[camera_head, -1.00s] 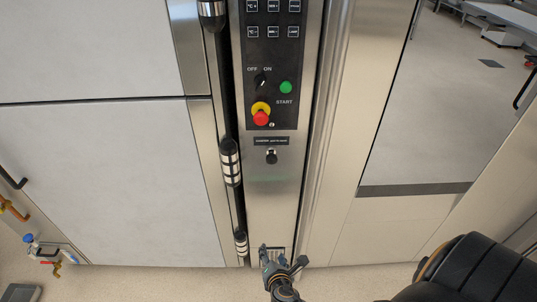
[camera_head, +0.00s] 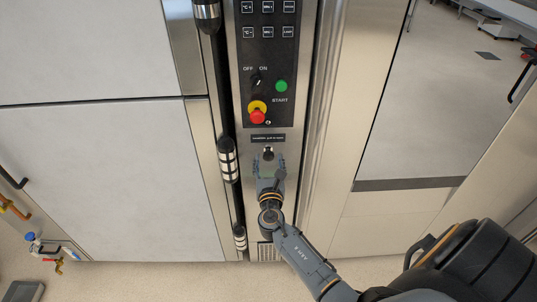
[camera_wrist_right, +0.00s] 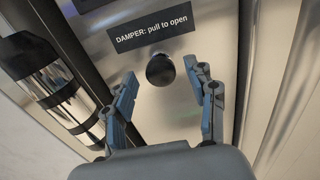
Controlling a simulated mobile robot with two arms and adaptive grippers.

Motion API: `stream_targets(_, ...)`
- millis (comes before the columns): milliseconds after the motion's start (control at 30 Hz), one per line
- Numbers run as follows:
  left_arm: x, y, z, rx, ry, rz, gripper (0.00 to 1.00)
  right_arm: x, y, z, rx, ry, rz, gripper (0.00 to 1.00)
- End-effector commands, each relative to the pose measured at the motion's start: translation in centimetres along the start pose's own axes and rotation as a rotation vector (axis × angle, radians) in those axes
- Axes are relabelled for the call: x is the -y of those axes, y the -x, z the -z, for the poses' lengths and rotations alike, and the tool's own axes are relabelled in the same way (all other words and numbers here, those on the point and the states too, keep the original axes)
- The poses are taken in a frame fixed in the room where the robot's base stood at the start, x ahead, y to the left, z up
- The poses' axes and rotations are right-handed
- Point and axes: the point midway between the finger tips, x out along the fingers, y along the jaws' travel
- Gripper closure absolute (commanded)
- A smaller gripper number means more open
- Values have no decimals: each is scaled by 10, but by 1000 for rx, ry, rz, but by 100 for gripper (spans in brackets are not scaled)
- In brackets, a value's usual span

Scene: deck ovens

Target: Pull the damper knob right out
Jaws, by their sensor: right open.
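The damper knob (camera_head: 268,153) is a small dark round knob on the steel panel, just under a black label. In the right wrist view the knob (camera_wrist_right: 160,70) sits below the label (camera_wrist_right: 151,32) reading "DAMPER: pull to open". My right gripper (camera_head: 268,165) is just below the knob in the head view. In the right wrist view its two blue-grey fingers (camera_wrist_right: 165,92) are open and spread, one on each side of the knob's lower part, with nothing between them touching it. My left gripper is not in view.
Above the knob is a control panel (camera_head: 269,50) with a red emergency button (camera_head: 257,116), a green start button (camera_head: 281,86) and a rotary switch. A dark vertical bar with metal bands (camera_head: 228,160) runs close on the left. Pipes with valves stand at lower left.

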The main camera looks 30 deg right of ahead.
Motion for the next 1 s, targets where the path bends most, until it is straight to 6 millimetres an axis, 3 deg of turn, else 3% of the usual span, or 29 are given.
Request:
stream_targets(200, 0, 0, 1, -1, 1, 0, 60, 0, -26, 0, 1, 0, -1, 44)
stream_targets(567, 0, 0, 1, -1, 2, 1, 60, 0, -30, 0, -1, -1, 0, 44)
stream_targets(833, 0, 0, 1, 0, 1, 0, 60, 0, -30, 0, -1, -1, -1, 97)
stream_targets(1000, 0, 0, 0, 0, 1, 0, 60, 0, -30, 0, -1, -1, -1, 100)
